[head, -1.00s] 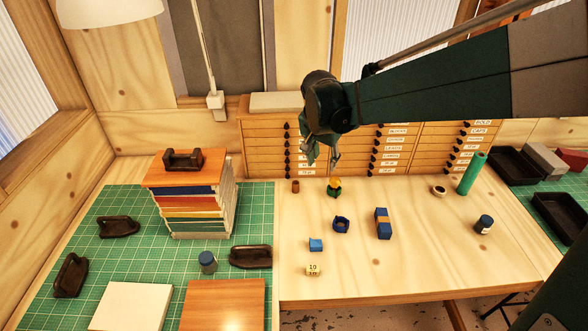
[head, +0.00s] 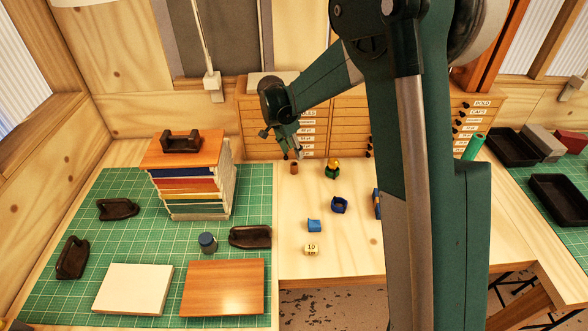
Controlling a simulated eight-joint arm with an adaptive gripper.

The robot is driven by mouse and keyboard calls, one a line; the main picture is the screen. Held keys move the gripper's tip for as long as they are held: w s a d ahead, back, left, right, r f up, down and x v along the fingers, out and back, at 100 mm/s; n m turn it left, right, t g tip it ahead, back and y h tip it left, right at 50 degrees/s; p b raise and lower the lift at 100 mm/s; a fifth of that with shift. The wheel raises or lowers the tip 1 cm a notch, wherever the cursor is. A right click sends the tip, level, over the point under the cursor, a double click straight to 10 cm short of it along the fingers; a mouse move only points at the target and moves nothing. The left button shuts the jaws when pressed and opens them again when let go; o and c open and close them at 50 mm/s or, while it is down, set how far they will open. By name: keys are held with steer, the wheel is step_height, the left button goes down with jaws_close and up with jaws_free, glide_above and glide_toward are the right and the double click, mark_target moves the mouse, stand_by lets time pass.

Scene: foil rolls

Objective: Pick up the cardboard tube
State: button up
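The cardboard tube appears to be the small brown cylinder (head: 294,168) standing upright on the pale wooden tabletop, near the front of the drawer cabinet. My gripper (head: 294,154) hangs just above it, pointing down. Its fingers look apart, with nothing seen between them. They are small in this view, and I cannot tell whether they touch the tube's top.
Blue pieces (head: 339,205) and a cream block (head: 311,249) lie nearer. The drawer cabinet (head: 335,123) is behind.

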mark_target(294, 164)
steer(key=f, duration=0.1)
steer(key=w+a+f, duration=0.1)
steer(key=f, duration=0.1)
steer(key=shift+w+a+m, duration=0.15)
steer(key=shift+a+m, duration=0.1)
steer(key=shift+m, duration=0.05)
steer(key=shift+x, duration=1.25)
steer(key=shift+d+f, duration=0.1)
steer(key=shift+p+x, duration=0.45)
steer(key=shift+x, duration=2.05)
steer(key=c, duration=0.7)
